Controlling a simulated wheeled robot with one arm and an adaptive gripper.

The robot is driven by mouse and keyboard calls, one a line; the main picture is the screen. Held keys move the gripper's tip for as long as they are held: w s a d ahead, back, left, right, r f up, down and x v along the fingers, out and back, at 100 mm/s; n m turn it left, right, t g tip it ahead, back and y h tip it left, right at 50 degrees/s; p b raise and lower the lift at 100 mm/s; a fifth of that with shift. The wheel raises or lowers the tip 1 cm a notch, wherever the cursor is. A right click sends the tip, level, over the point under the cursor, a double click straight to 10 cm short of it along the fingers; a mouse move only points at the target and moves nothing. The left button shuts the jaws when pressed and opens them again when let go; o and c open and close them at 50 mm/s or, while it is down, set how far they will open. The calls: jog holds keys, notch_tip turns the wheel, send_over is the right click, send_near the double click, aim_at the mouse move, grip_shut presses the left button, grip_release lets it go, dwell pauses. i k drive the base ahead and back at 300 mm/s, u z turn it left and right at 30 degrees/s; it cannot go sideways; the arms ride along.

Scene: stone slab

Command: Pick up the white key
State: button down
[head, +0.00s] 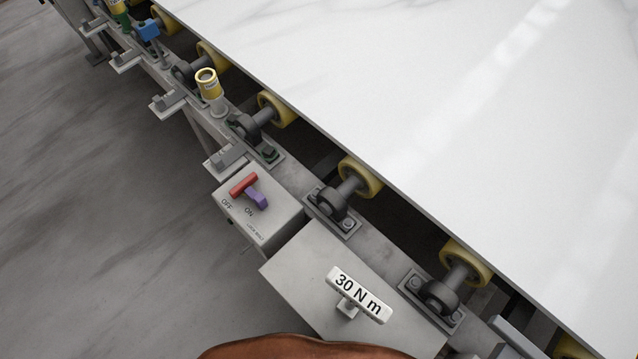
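The white key (372,304) has a T-shaped handle with "30 N m" printed on it in black. It is in the lower middle of the head view, on a flat grey plate (302,277) beside the roller frame. Its short stem shows below the crossbar; how its lower end meets the plate is unclear. My gripper is not in view, and nothing is seen touching the key. A rounded brown shape fills part of the bottom edge, close below the key.
A grey switch box (277,215) with a red handle (243,184), a purple handle (257,196) and OFF/ON marks stands up-left of the key. Yellow rollers (467,262) and bearing blocks line the frame under a large white slab (480,110). Open floor (90,220) lies left.

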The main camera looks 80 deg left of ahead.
aim_at(356, 297)
jog(key=u, duration=3.35)
jog(key=k, duration=1.05)
jog(key=u, duration=0.95)
